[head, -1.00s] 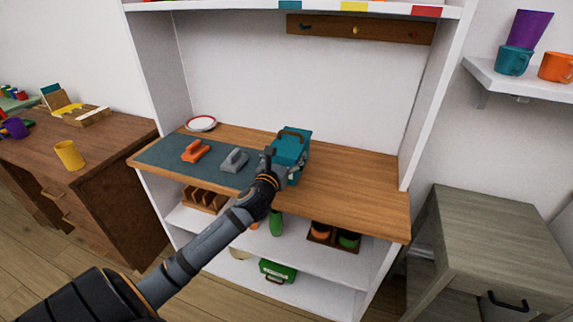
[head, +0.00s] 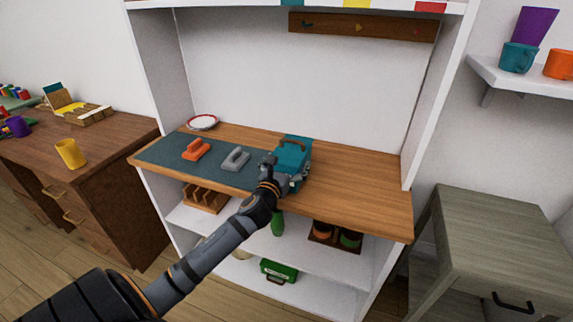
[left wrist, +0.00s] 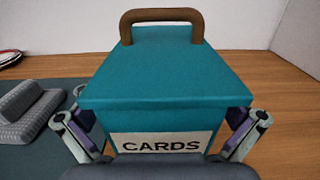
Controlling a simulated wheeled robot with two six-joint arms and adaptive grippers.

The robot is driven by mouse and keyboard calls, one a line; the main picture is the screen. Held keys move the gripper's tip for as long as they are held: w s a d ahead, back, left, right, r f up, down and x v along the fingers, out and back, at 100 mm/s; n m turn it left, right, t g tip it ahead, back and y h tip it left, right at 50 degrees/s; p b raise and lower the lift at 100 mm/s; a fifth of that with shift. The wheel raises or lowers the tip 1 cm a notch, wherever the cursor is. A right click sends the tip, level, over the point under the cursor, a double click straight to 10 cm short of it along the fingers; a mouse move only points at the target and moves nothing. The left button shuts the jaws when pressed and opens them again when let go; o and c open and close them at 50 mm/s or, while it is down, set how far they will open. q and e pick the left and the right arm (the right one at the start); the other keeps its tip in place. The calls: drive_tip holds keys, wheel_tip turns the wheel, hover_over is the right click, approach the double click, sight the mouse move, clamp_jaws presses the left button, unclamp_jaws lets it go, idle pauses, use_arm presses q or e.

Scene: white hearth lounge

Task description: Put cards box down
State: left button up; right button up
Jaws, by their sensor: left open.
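The teal cards box (head: 294,155) stands upright on the wooden shelf top, at the right edge of the dark mat. In the left wrist view the box (left wrist: 165,75) shows its brown handle on top and a white label reading CARDS on its near face. My left gripper (head: 281,174) is at the near side of the box. In the left wrist view its fingers (left wrist: 160,132) are open, one on each side of the box's near end, with small gaps visible. The underside of the box is hidden. My right gripper is not in view.
An orange block-like tool (head: 196,149) and a grey one (head: 235,158) lie on the dark mat (head: 165,154). A red-rimmed white plate (head: 203,122) is behind them. The wooden top (head: 360,190) is clear to the box's right. Shelf walls stand at both sides.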

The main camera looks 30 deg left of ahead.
sight(282, 171)
use_arm(q)
drive_tip(key=v, duration=0.6)
drive_tip(key=shift+s+d, duration=0.15)
drive_tip(key=shift+s, duration=0.2)
drive_tip(key=p+v, duration=0.1)
drive_tip(key=v, duration=0.3)
drive_tip(key=shift+s+r, duration=0.15)
drive_tip(key=shift+s+d, duration=0.15)
drive_tip(key=shift+s, duration=0.35)
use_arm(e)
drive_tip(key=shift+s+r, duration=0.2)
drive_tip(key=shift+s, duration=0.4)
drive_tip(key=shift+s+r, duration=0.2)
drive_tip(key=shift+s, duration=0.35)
